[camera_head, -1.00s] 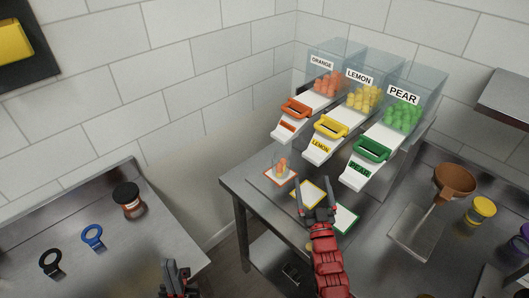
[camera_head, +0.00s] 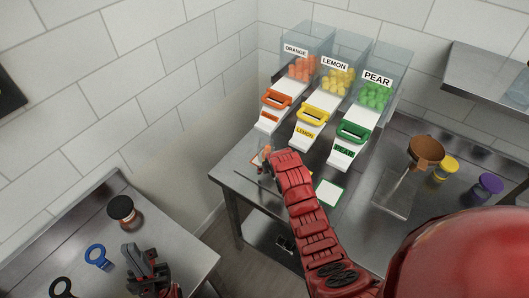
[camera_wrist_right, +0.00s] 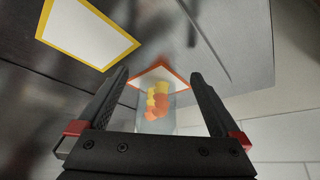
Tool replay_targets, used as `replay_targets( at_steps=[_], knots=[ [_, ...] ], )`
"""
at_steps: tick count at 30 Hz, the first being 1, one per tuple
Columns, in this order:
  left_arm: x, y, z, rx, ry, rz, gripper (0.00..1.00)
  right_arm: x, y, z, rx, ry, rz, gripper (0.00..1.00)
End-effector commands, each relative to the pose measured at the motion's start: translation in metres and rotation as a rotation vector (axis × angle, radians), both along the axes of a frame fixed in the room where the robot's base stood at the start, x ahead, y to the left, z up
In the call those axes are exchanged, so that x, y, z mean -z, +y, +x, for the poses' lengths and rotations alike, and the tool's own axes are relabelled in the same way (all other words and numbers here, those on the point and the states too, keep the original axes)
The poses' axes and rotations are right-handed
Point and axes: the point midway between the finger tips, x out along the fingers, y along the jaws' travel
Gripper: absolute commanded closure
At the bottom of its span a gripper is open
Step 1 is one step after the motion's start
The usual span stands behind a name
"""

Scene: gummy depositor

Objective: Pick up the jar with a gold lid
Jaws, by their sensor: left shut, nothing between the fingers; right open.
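A small clear glass container (camera_wrist_right: 157,125) with orange and yellow gummies stands on the orange-bordered square (camera_wrist_right: 172,76). In the right wrist view, my open right gripper (camera_wrist_right: 159,76) has a finger on each side of it; I cannot tell whether they touch it. In the head view, the right gripper (camera_head: 265,162) mostly hides the container. A yellow jar (camera_head: 446,168) stands on the right counter. I see no lid that is clearly gold. My left gripper (camera_head: 142,250) is shut and empty over the left table, near a jar with a black lid (camera_head: 122,210).
Orange, lemon (camera_head: 313,128) and pear (camera_head: 348,143) dispensers stand behind the squares. A green-bordered square (camera_head: 329,193) lies by my right arm. A brown funnel (camera_head: 425,150) and a purple-lidded jar (camera_head: 487,186) are at right.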

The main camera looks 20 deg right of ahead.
Motion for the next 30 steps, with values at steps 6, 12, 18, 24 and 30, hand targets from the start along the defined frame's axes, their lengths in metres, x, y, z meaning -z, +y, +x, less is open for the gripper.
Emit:
replay_targets(
  at_steps=[6, 12, 18, 24, 30],
  knots=[
    [0.016, 0.000, 0.000, 0.000, 0.000, 0.000, 1.00, 0.002, -0.004, 0.033, 0.001, -0.004, 0.000, 0.00],
    [0.019, 0.000, 0.000, 0.000, 0.000, 0.000, 1.00, 0.001, -0.006, 0.042, -0.001, -0.003, -0.001, 0.00],
    [0.032, 0.000, 0.000, 0.000, 0.000, 0.000, 1.00, 0.002, -0.007, 0.060, 0.000, -0.005, 0.001, 0.00],
    [0.053, 0.000, 0.000, 0.000, 0.000, 0.000, 1.00, 0.004, -0.010, 0.084, 0.001, -0.004, 0.000, 0.00],
    [0.058, 0.000, 0.000, 0.000, 0.000, 0.000, 1.00, 0.011, -0.012, 0.091, 0.000, -0.001, 0.000, 0.00]
  ],
)
